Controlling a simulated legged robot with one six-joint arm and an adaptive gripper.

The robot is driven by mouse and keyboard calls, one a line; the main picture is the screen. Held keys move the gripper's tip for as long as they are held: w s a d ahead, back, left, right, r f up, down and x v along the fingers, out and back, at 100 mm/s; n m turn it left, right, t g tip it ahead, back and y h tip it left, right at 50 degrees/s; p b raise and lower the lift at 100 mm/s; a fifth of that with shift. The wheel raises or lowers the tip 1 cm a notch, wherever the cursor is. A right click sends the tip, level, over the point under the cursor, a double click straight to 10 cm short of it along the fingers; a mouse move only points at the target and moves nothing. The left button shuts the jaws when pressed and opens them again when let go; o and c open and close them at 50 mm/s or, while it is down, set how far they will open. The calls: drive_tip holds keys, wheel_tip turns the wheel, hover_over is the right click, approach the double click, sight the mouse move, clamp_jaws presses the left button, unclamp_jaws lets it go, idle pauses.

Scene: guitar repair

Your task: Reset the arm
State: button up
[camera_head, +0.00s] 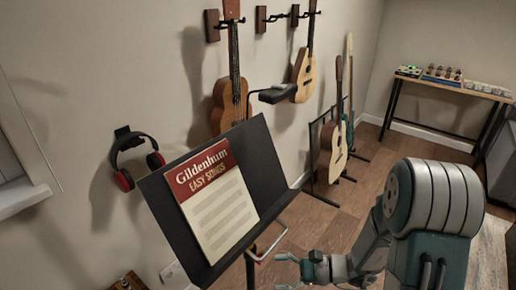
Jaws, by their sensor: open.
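My arm comes in at the lower right of the head view, with its large rounded grey-green joint nearest the camera. My gripper (284,271) is at the bottom centre, pointing left, with its fingers apart. I see nothing between them. It is just right of the pole of the black music stand (262,165), below the stand's tilted desk. The lower part of the gripper is close to the picture's bottom edge.
Red-black headphones (135,160) and guitars (231,95) hang on the wall. More guitars stand on a floor rack (334,150). A wooden table (440,84) holds pedals at the back right.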

drive_tip(key=s+d+r+n+g+h, duration=0.2)
drive_tip(key=s+r+n+g+h, duration=0.1)
drive_tip(key=s+r+n+h, duration=0.6)
drive_tip(key=s+d+r+n+t+h, duration=0.4)
drive_tip(key=d+r+n+t+h, duration=0.2)
drive_tip(key=d+r+n+t, duration=0.1)
wheel_tip(320, 180, up, 3)
drive_tip(key=shift+d+f+h, duration=0.1)
drive_tip(key=shift+d+h, duration=0.3)
drive_tip(key=shift+d, duration=0.05)
